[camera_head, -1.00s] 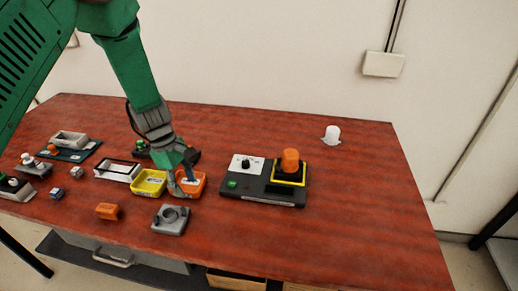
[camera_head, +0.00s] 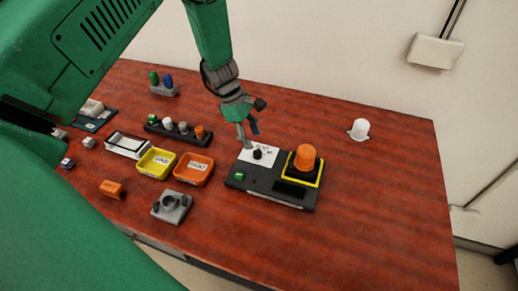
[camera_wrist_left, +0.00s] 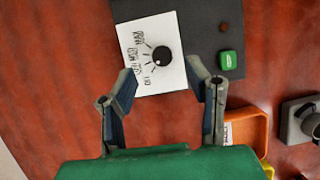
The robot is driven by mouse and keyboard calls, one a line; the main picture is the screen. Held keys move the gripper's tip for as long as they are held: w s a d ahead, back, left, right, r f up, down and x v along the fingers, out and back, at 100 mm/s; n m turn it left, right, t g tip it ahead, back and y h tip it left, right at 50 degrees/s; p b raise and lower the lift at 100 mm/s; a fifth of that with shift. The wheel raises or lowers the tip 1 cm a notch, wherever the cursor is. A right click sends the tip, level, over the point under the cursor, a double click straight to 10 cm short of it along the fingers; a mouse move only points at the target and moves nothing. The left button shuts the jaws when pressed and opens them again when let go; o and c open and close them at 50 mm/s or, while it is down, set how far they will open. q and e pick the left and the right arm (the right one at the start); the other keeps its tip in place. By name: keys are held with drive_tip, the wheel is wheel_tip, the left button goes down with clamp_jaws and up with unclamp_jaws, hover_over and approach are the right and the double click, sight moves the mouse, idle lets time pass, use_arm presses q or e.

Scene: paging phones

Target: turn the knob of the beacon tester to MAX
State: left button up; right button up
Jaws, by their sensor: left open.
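The beacon tester (camera_head: 262,188) is a dark flat box on the table, with an orange beacon (camera_head: 305,157) in a yellow-edged square at its right. Its black knob (camera_head: 257,154) sits on a white dial plate, and a green button (camera_head: 239,175) is at its left. In the left wrist view the knob (camera_wrist_left: 162,56) lies just beyond the fingertips, with marks and lettering around it. My left gripper (camera_head: 250,140) is above the tester's far left side, by the dial plate. In the left wrist view its fingers (camera_wrist_left: 163,87) are apart with nothing between them. My right gripper is not seen.
A yellow tray (camera_head: 140,166) and an orange tray (camera_head: 178,176) stand left of the tester. A grey fixture (camera_head: 171,207) and an orange block (camera_head: 112,189) lie nearer. A white cap (camera_head: 359,129) stands at the back right. The table right of the tester is clear.

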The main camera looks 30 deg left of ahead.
sight(257, 152)
use_arm(q)
drive_tip(key=x, duration=0.4)
drive_tip(key=shift+s+a+f, duration=0.1)
drive_tip(key=shift+a+f, duration=0.05)
drive_tip(key=shift+f, duration=0.75)
drive_tip(key=shift+d, duration=0.25)
drive_tip(key=shift+c, duration=1.2)
drive_tip(key=shift+d+r, duration=0.1)
clamp_jaws()
